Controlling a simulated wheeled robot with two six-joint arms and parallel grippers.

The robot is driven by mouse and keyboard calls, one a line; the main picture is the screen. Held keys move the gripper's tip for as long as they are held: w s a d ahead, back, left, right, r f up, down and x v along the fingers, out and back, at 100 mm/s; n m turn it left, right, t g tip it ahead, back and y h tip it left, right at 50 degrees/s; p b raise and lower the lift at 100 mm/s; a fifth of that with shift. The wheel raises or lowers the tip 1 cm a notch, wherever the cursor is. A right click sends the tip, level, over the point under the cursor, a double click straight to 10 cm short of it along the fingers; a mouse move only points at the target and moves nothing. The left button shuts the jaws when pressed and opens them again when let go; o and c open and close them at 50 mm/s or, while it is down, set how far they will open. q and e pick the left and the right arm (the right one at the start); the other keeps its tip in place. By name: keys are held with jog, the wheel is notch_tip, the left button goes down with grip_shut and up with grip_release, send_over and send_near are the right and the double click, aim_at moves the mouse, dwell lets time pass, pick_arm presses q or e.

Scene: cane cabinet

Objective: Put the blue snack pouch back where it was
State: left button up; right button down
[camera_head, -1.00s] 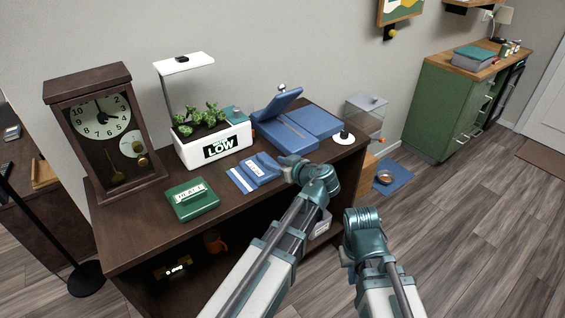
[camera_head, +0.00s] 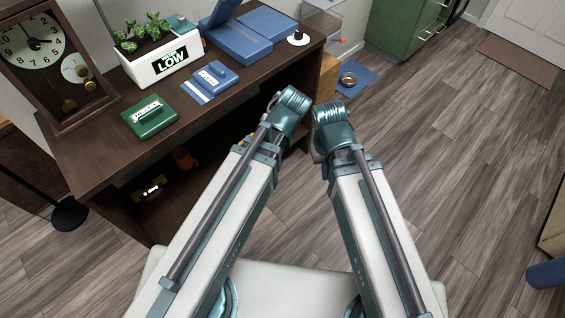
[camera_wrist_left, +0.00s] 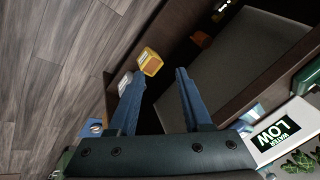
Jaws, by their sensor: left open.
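I cannot make out a blue snack pouch for certain in either view. A blue labelled item (camera_head: 213,77) lies on the cabinet top (camera_head: 190,115), beside a striped card. My left gripper (camera_wrist_left: 159,75) is open and empty in the left wrist view, its two blue fingers apart. It points toward the cabinet's open lower shelf. A yellow box (camera_wrist_left: 150,62) and a white item (camera_wrist_left: 125,83) show near its fingertips. My right gripper (camera_head: 333,125) is in front of the cabinet's right end in the head view. Its fingers are hidden, so its hold is unclear.
A green box (camera_head: 150,116), a white planter (camera_head: 165,62), a clock (camera_head: 45,60) and a larger blue device (camera_head: 250,35) stand on the cabinet top. An orange mug (camera_head: 184,158) is on the lower shelf. A bowl (camera_head: 348,79) sits on a blue floor mat.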

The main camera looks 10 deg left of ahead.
pick_arm(q)
jog(key=s+d+f+m+g+h, duration=0.1)
jog(key=s+d+m+g+h, duration=0.1)
jog(key=s+d+m, duration=0.3)
jog(key=s+d+h, duration=0.1)
jog(key=s, duration=0.1)
jog(key=shift+s+d+f+g, duration=0.15)
jog(key=shift+s+f+g, duration=0.15)
jog(key=shift+s+f, duration=0.1)
jog(key=shift+r, duration=0.1)
notch_tip(320, 180, up, 10)
jog(key=p, duration=1)
